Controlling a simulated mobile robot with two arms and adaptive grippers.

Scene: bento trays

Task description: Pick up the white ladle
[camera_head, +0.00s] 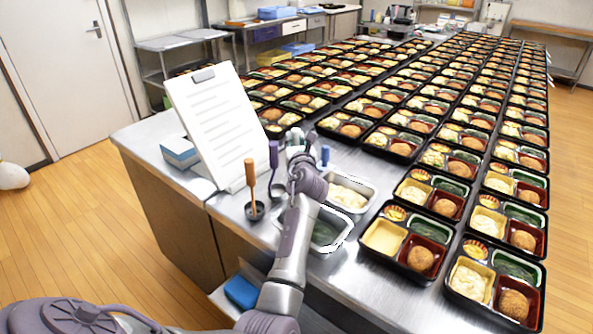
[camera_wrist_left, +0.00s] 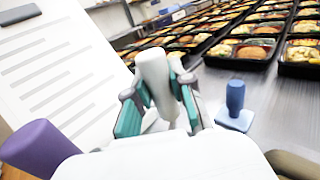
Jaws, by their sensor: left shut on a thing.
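The white ladle (camera_wrist_left: 155,72) stands upright with its handle between the two fingers of my left gripper (camera_wrist_left: 158,98) in the left wrist view. The teal finger pads press on the handle from both sides. In the head view my left gripper (camera_head: 298,152) is over the counter, just right of the purple-handled ladle. It hides most of the white ladle there, and the ladle's lower end is hidden in both views. I cannot tell whether it is off the counter. My right gripper is not in view.
An orange-handled ladle (camera_head: 250,173), a purple-handled ladle (camera_head: 274,156) and a blue handle (camera_head: 325,154) stand close by. A clipboard (camera_head: 210,115) stands to the left. Metal food pans (camera_head: 368,190) lie nearby. Rows of bento trays (camera_head: 440,238) fill the counter at right.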

